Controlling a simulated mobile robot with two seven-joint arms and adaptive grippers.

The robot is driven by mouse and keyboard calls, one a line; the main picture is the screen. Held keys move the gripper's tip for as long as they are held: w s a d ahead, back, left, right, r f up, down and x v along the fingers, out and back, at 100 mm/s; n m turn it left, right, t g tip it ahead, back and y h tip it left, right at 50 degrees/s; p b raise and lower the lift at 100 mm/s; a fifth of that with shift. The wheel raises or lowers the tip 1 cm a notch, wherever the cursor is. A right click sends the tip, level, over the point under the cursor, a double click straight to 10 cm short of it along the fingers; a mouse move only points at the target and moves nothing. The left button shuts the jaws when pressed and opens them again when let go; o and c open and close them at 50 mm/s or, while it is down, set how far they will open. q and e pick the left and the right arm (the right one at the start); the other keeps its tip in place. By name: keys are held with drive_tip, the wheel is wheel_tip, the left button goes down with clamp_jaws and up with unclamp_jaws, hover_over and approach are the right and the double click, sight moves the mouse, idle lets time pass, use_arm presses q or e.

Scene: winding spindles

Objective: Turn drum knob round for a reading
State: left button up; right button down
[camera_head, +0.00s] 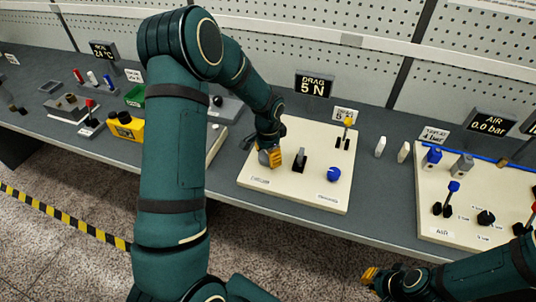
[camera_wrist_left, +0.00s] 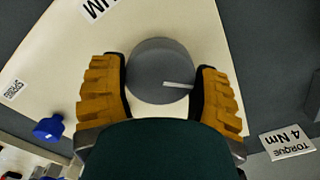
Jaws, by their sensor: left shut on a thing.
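The drum knob (camera_wrist_left: 160,68) is a round grey knob with a white pointer line, seen from above in the left wrist view. My left gripper (camera_wrist_left: 160,88) is shut on it, with one orange finger pad on each side. In the head view my left gripper (camera_head: 270,158) is at the left part of the cream panel (camera_head: 310,135) and hides most of the knob. The pointer line runs towards the right finger in the wrist view. My right gripper (camera_head: 371,276) is low in the head view, away from the panels; its opening is unclear.
A display (camera_head: 314,85) behind reads DRAG 5 N. At right stands another panel (camera_head: 430,215) with blue-topped controls. A yellow case (camera_head: 126,127) stands at left.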

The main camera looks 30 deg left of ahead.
use_arm(q)
drive_tip(key=m, duration=0.3)
drive_tip(key=shift+m, duration=0.4)
drive_tip(key=m+p, duration=0.1)
drive_tip(key=m, duration=0.1)
drive_tip(key=shift+r+m, duration=0.1)
drive_tip(key=shift+m, duration=0.2)
drive_tip(key=m+p, duration=0.1)
drive_tip(key=m, duration=0.2)
drive_tip(key=shift+m, duration=0.3)
drive_tip(key=shift+m+p, duration=0.65)
drive_tip(key=shift+m, duration=1.25)
drive_tip(key=o, duration=1.2)
wheel_tip(320, 180, up, 12)
drive_tip(key=shift+f, duration=0.1)
drive_tip(key=shift+s, duration=0.1)
